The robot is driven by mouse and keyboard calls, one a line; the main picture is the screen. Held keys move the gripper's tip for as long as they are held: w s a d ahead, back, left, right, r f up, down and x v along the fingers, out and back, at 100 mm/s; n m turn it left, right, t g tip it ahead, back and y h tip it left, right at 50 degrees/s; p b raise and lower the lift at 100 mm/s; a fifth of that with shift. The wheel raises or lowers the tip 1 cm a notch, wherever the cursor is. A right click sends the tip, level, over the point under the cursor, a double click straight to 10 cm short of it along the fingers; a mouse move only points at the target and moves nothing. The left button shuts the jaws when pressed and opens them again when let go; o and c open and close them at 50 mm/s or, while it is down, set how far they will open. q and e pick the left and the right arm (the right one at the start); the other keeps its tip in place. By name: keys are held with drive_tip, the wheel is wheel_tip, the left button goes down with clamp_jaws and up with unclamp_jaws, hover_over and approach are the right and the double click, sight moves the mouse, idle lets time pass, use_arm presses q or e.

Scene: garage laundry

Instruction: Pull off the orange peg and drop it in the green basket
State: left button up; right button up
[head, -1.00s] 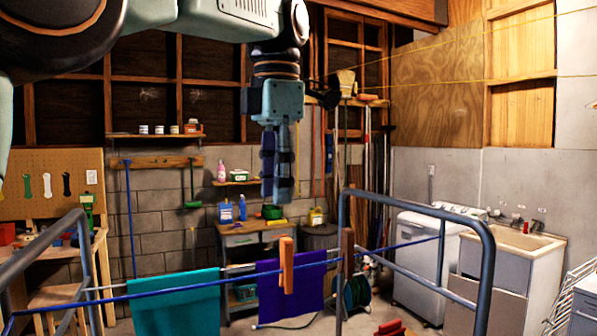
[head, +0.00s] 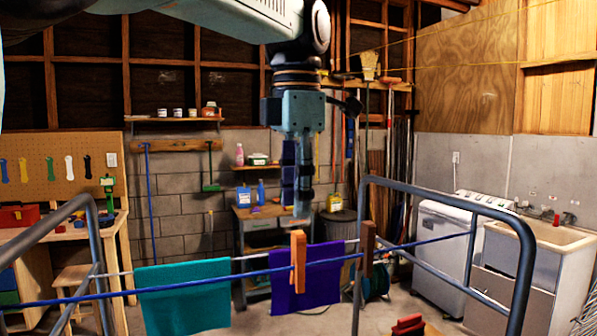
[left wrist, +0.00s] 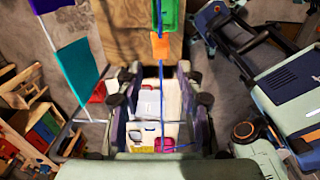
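The orange peg (head: 298,262) is clipped upright on the blue line (head: 200,284) in front of the purple cloth (head: 318,270). It also shows in the left wrist view (left wrist: 160,46). My left gripper (head: 303,207) points down just above the peg in the head view, apart from it. In the left wrist view its two fingers (left wrist: 160,108) are spread, with nothing gripped; the peg shows beyond them. A green object (left wrist: 172,14), possibly the basket, is cut off by the top edge of that view. No green basket is clear in the head view.
A brown peg (head: 367,248) stands on the line just right of the orange one. A teal cloth (head: 185,297) hangs at left. Grey rack frames (head: 440,196) flank the line. A washer (head: 445,245) and sink (head: 545,232) stand behind at right.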

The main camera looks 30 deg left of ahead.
sight(300, 233)
use_arm(q)
wheel_tip(300, 233, down, 5)
drive_tip(key=shift+d+f+b, duration=0.15)
drive_tip(key=shift+b, duration=0.75)
drive_tip(key=shift+f, duration=0.35)
drive_tip(key=shift+w+f+b, duration=0.2)
drive_tip(key=shift+f+b, duration=0.15)
drive_tip(key=shift+f, duration=0.15)
drive_tip(key=shift+w+f, duration=0.1)
drive_tip(key=shift+w, duration=0.05)
drive_tip(key=shift+s+d, duration=0.1)
drive_tip(key=shift+s, duration=0.1)
drive_tip(key=shift+s+a, duration=0.15)
drive_tip(key=shift+a, duration=0.05)
drive_tip(key=shift+c, duration=1)
drive_tip(key=c, duration=0.3)
drive_tip(key=shift+d, duration=0.15)
clamp_jaws()
drive_tip(key=shift+r+p, duration=1.25)
drive_tip(key=shift+p, duration=0.1)
drive_tip(key=shift+w+r, duration=0.2)
drive_tip(key=shift+r, duration=1.65)
